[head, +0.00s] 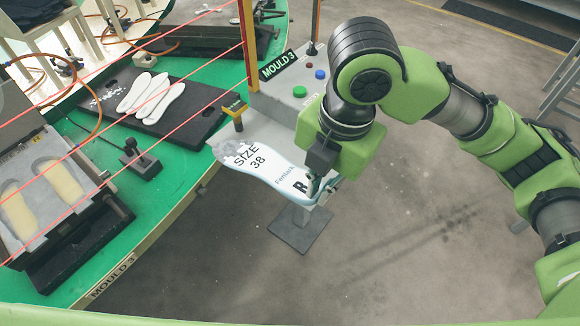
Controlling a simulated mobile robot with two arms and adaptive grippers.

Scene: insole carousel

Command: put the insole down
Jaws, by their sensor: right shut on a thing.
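A white insole (262,172) marked "SIZE 38" and "R" shows in the middle of the head view, over the grey shelf of the MOULD 3 stand. My right gripper (315,185) is shut on the insole at its "R" end, and the arm hides part of that end. I cannot tell whether the insole touches the shelf. My left gripper is not in view. Several other white insoles (150,97) lie on a black board on the green carousel table.
The MOULD 3 control box (300,92) has green, red and blue buttons and stands just behind my right gripper. A yellow-and-black post (235,113) stands beside the insole. Red beam lines cross the green table (170,190). An open mould (45,190) sits at the left. Grey floor is free at the lower right.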

